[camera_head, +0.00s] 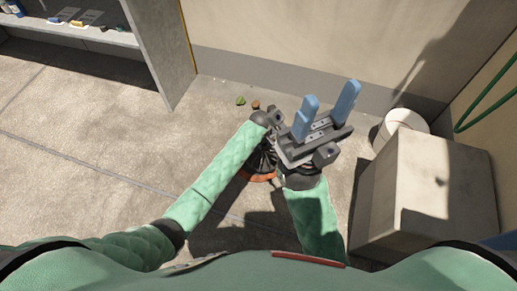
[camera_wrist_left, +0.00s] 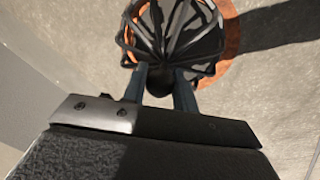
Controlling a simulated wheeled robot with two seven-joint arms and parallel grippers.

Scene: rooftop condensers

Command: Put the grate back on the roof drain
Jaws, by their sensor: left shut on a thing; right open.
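The grate is a black wire dome (camera_wrist_left: 180,30) in the left wrist view. My left gripper (camera_wrist_left: 160,78) is shut on the dark middle part at its top. The roof drain's orange ring (camera_wrist_left: 228,42) shows behind and around the dome. I cannot tell whether the grate rests on the ring or hangs just above it. In the head view the grate (camera_head: 262,160) is partly hidden by my arms, with the orange ring (camera_head: 258,178) below it. My right gripper (camera_head: 330,105), with blue fingers, is open and empty, in front of the left gripper.
A beige box (camera_head: 425,190) and a white bucket-like cylinder (camera_head: 402,122) stand on the right. A shelf (camera_head: 75,32) with small items is at the upper left. A small green thing (camera_head: 240,100) and a brown one (camera_head: 256,104) lie near the wall. The floor at left is clear.

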